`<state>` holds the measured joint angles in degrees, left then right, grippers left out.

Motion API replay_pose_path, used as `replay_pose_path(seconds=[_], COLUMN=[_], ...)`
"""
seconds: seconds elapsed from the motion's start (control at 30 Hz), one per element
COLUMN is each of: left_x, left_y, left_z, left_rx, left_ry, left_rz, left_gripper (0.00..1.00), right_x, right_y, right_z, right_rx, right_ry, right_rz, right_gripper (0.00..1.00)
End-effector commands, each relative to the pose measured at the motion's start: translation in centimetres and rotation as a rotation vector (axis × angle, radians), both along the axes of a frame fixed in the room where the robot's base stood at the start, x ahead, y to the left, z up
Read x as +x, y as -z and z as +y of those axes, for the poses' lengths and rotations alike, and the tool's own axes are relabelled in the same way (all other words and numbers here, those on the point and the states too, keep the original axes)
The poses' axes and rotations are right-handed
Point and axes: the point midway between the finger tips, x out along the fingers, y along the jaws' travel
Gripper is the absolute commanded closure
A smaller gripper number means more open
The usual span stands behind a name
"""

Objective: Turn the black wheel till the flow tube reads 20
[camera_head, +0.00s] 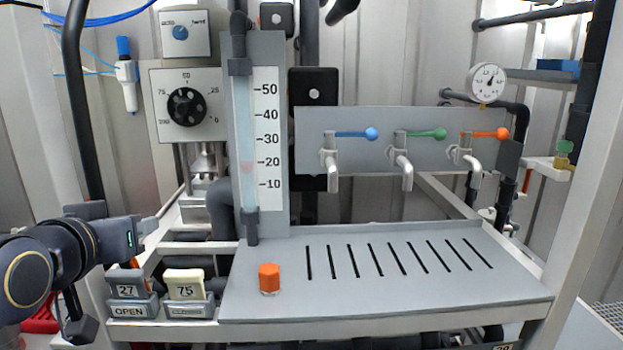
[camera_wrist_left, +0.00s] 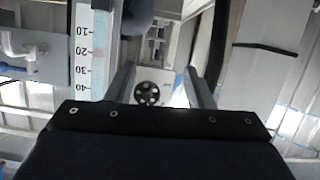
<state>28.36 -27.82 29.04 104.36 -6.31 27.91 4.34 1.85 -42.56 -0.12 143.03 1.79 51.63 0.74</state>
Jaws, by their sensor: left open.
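The black wheel (camera_head: 186,107) sits on a pale square plate marked 0 to 100, at the upper left in the head view. The flow tube (camera_head: 243,130) stands upright right of it, beside a white scale (camera_head: 267,140) numbered 10 to 50. A faint reddish float (camera_head: 246,168) shows in the tube, close to and slightly below the 20 mark. My left gripper (camera_head: 158,221) is open and empty, below and apart from the wheel. In the left wrist view the wheel (camera_wrist_left: 148,93) appears between the two fingers (camera_wrist_left: 161,75), some way beyond them. My right gripper is not in view.
An AUTO selector with a blue knob (camera_head: 180,32) is above the wheel. Three taps with blue, green and orange handles (camera_head: 372,134) are at the right. An orange cap (camera_head: 269,278) stands on the slotted grey tray (camera_head: 400,300). Tags 27 and 75 (camera_head: 185,284) stand below my left gripper.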

Motion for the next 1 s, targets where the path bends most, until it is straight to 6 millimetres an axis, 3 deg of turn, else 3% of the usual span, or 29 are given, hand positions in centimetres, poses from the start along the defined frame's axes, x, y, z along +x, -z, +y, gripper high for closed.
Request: replay_pose_path(seconds=[0.17,0.4,0.5,0.7,1.0], left_x=[-3.9,-12.8,-15.8,-18.8,-18.9], left_y=[7.7,21.4,25.1,28.2,28.4], left_z=[-0.2,-2.6,-4.0,-5.5,-5.6], left_rx=[-0.063,-0.228,-0.284,-0.337,-0.340], left_ry=[0.018,0.110,0.155,0.206,0.208], left_rz=[0.187,0.536,0.641,0.739,0.744], left_gripper=[0.52,0.52,0.52,0.52,0.52], right_x=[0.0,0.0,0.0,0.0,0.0], right_y=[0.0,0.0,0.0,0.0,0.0], right_z=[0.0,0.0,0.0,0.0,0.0], right_rx=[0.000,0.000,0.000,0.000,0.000], right_ry=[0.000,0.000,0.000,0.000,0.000], right_rz=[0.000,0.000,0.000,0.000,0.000], right_gripper=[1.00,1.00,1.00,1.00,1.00])
